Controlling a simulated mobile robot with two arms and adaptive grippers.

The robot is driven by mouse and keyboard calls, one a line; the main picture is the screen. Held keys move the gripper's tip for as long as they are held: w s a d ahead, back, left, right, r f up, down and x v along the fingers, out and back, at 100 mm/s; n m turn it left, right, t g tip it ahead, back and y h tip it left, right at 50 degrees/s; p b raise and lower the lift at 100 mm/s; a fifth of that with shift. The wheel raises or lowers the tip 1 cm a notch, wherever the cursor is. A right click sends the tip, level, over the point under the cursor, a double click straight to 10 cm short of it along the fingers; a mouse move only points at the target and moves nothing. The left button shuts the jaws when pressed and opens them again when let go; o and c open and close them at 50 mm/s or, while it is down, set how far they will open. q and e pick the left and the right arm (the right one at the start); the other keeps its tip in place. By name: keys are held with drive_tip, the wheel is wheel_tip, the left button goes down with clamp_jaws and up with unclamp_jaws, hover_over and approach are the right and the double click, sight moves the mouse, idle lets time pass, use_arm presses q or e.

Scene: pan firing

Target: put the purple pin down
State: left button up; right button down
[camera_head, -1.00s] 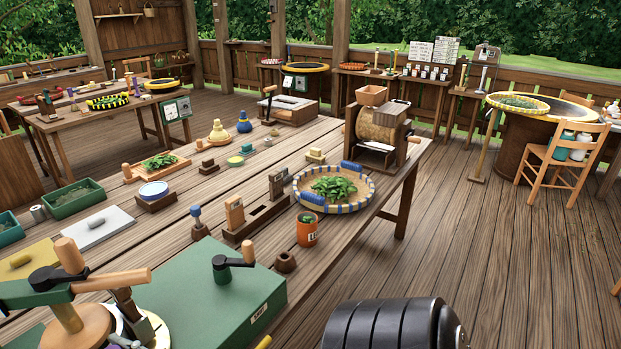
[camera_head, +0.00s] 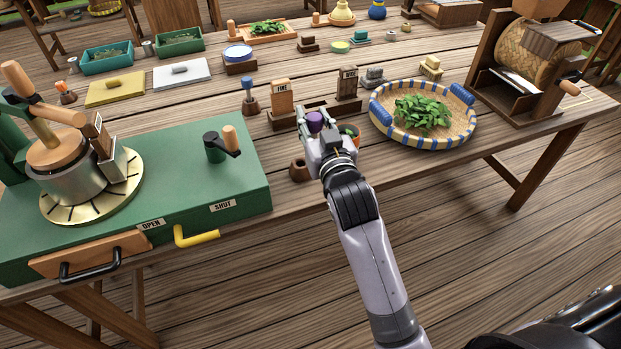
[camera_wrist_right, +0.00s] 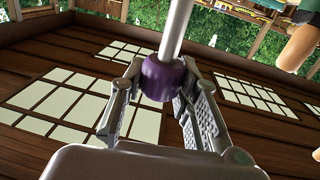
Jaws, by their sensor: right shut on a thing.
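The purple pin (camera_head: 315,121) is in my right gripper (camera_head: 325,139), above the table near its front edge. In the right wrist view the pin's purple collar (camera_wrist_right: 166,78) sits between the two fingers, and a pale metal rod (camera_wrist_right: 176,28) runs up from it. My right gripper (camera_wrist_right: 160,100) is shut on the collar. A small brown wooden socket (camera_head: 299,171) stands on the table just left of and below the gripper. The gripper partly hides the orange cup behind it. My left gripper is in neither view.
A green machine base (camera_head: 180,185) with a black-and-wood lever (camera_head: 222,146) lies left. A wooden rack (camera_head: 284,120) with upright blocks stands behind the gripper. A blue-and-cream basket of leaves (camera_head: 379,112) is to the right, with a wooden drum machine (camera_head: 490,75) beyond.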

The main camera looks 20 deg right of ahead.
drive_tip(key=w+r+h+b, duration=0.1)
drive_tip(key=w+r+b, duration=0.4)
drive_tip(key=w, duration=0.5)
use_arm(q)
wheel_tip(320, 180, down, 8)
drive_tip(key=b, duration=0.1)
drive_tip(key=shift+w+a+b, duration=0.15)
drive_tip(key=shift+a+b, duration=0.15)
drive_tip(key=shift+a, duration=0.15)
use_arm(e)
wheel_tip(320, 180, down, 19)
drive_tip(key=shift+m, duration=0.4)
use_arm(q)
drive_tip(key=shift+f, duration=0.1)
use_arm(e)
drive_tip(key=shift+f, duration=0.2)
drive_tip(key=c, duration=1.2)
unclamp_jaws()
drive_tip(key=shift+c, duration=0.2)
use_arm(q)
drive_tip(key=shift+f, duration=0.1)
